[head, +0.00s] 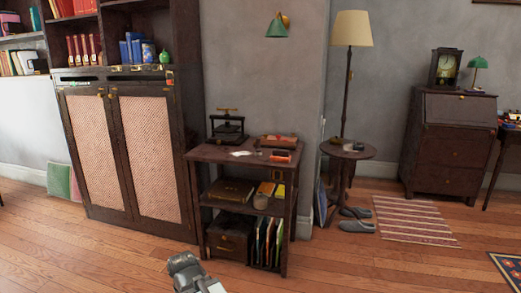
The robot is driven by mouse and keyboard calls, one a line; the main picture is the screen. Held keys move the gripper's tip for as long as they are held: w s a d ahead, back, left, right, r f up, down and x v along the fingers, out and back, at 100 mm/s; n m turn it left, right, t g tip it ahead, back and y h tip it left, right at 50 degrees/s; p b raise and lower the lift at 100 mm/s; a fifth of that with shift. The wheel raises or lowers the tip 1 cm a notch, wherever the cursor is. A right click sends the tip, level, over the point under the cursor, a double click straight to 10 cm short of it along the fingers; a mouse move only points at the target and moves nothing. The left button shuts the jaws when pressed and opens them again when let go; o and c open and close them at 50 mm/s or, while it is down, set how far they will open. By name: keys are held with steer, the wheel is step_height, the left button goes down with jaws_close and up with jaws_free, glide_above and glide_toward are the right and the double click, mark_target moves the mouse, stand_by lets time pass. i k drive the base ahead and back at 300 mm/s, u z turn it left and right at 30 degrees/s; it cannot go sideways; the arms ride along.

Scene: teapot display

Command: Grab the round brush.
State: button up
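A small round grey-brown thing (261,201) sits at the front of the middle shelf of a dark wooden stand (240,153). It looks like the round brush, but it is too small to be sure. A brown book (231,189) lies to its left, and yellow items (267,188) lie just behind it. My gripper (183,262) shows at the bottom edge, low in front of the stand and well apart from the round thing. Its fingers cannot be made out clearly.
A book press (228,129) and a shallow tray (277,141) stand on the stand's top. Upright folders (266,243) and a dark box (229,236) fill its bottom. A round table (348,150) is to the right, a tall cabinet (125,150) left. The floor in front is clear.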

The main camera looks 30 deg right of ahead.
mark_target(258, 151)
steer(key=z, duration=0.05)
steer(key=i, duration=1)
steer(key=u, duration=0.2)
